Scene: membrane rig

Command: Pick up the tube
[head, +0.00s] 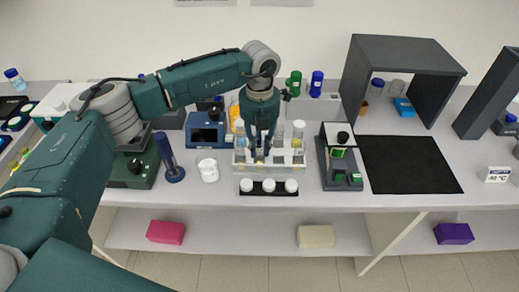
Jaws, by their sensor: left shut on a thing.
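My left gripper (262,142) points down over a clear tube rack (268,168) on the bench. Several tubes stand in the rack. The gripper's fingers are shut on a tube (260,156) in the middle of the rack, and they hide much of it. I cannot tell whether this tube is lifted at all. Other tubes stand close on both sides, with one clear tube (298,130) to the right. My right gripper is not in view.
A black strip with white caps (268,187) lies in front of the rack. A white jar (208,170) and a blue stand (172,168) are to the left. A green-and-black device (340,160) is close right. A black mat (408,165) lies bare farther right.

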